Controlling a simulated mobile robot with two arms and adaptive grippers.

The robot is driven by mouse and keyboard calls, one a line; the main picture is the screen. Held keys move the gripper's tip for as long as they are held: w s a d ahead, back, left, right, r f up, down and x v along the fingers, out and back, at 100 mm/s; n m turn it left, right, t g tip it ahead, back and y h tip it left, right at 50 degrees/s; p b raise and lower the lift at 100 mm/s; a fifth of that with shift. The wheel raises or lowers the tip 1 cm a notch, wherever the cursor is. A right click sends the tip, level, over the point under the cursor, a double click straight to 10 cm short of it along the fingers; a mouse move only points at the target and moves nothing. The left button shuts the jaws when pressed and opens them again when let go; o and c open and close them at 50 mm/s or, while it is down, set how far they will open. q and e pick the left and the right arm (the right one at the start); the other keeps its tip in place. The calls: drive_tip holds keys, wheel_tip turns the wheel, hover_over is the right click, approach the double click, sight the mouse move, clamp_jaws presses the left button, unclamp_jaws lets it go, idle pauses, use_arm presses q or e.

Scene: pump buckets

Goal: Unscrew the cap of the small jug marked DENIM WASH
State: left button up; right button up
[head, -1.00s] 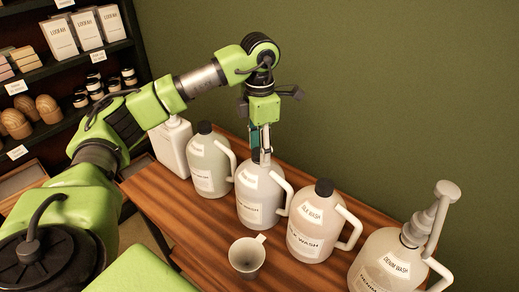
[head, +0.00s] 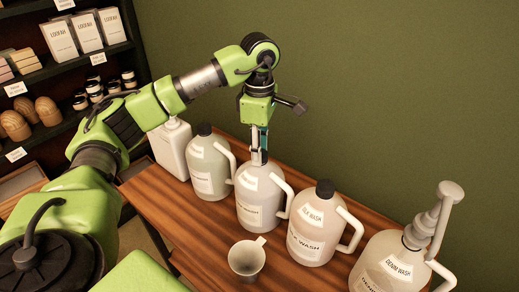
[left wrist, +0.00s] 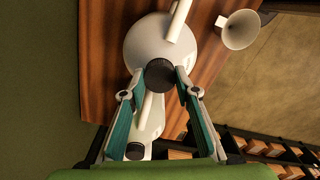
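The small jug under my left gripper (head: 258,158) is a pale translucent jug (head: 262,211) with a handle on its right side. Its lower label ends in WASH; I cannot read the first word clearly. My gripper points straight down over its neck. In the left wrist view, the jug's dark ribbed cap (left wrist: 159,74) sits between the two teal-padded fingers, with the tips against its sides. In the head view the fingers hide the cap, and the jug stands upright. My right gripper is in neither view.
A capped jug (head: 207,168) stands left, and a SILK WASH jug (head: 315,229) right. A large DENIM WASH jug (head: 388,265) with a pump is at far right. A white measuring cup (head: 246,260) stands in front on the wooden table (head: 165,208). A green wall rises behind.

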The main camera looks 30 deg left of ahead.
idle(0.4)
use_arm(q)
drive_tip(key=n+p, duration=0.1)
drive_tip(key=n, duration=0.5)
drive_tip(key=shift+n, duration=0.4)
drive_tip(key=n, duration=0.4)
drive_tip(key=shift+r, duration=0.1)
drive_tip(key=n, duration=0.4)
drive_tip(key=shift+p, duration=0.4)
drive_tip(key=o, duration=1.2)
